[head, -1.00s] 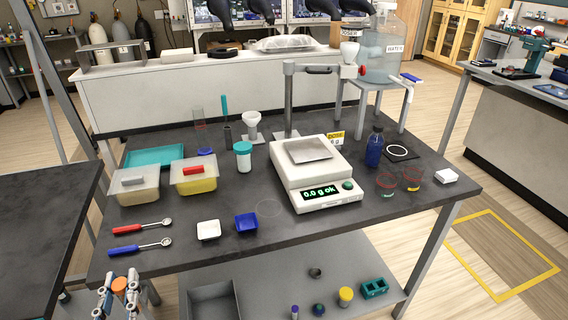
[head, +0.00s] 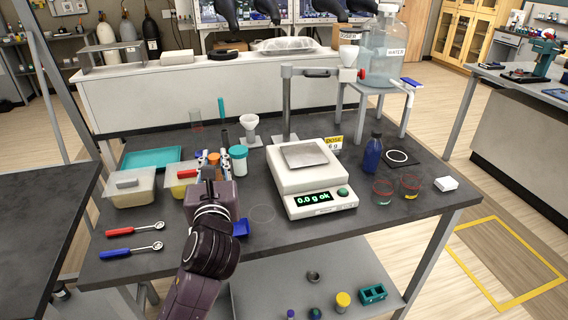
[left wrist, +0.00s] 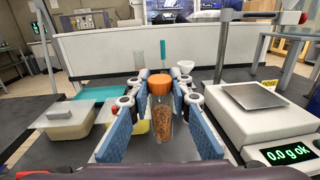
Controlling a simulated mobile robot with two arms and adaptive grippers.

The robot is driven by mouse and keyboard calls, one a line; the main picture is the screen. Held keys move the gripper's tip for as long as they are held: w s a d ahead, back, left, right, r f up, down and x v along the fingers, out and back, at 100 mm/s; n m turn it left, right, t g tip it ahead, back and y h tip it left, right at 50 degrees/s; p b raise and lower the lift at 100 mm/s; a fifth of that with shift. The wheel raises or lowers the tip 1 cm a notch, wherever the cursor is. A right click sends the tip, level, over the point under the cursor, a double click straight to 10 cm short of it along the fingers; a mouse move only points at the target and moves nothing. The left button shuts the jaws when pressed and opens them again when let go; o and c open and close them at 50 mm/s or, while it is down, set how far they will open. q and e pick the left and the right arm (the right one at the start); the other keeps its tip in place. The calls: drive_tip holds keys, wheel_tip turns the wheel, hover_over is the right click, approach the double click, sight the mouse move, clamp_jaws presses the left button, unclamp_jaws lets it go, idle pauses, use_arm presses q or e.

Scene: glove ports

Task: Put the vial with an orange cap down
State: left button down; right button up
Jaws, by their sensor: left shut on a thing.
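The vial with an orange cap (left wrist: 161,115) stands upright between the blue pads of my left gripper (left wrist: 160,122) in the left wrist view. It is clear and holds brown grains. In the head view its orange cap (head: 214,158) shows between the fingertips of my left gripper (head: 213,162), over the back left part of the dark table (head: 330,232). The gripper is shut on the vial. My arm hides the lower part of the vial in the head view, and I cannot tell whether its base touches the table. My right gripper is out of view.
A teal-capped jar (head: 239,160) stands just right of the gripper, a yellow-filled tub (head: 179,182) just left. The balance (head: 311,182) reads 0.0 g. A funnel stand (head: 250,131) is behind. A blue weighing dish (head: 241,228) is partly hidden by my arm. Bare table lies front right.

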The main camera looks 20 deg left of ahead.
use_arm(q)
drive_tip(key=w+a+r+n+g+y, duration=0.2)
drive_tip(key=w+a+r+n+y, duration=0.15)
drive_tip(key=a+r, duration=0.45)
drive_tip(key=shift+m, duration=0.35)
drive_tip(key=shift+s+d+f+b, duration=0.2)
drive_tip(key=shift+f+b, duration=0.25)
drive_tip(key=shift+f, duration=2.7)
drive_tip(key=shift+s+d+f+b, duration=0.15)
drive_tip(key=shift+f+b, duration=0.3)
drive_tip(key=shift+f, duration=2.75)
drive_tip(key=shift+s+d+f+b, duration=0.15)
drive_tip(key=shift+f+b, duration=0.3)
drive_tip(key=shift+f, duration=2.7)
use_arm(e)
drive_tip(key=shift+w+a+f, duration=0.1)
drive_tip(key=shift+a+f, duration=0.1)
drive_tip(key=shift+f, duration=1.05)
use_arm(q)
drive_tip(key=c, duration=1.8)
unclamp_jaws()
drive_tip(key=shift+f, duration=0.1)
drive_tip(key=shift+o, duration=0.2)
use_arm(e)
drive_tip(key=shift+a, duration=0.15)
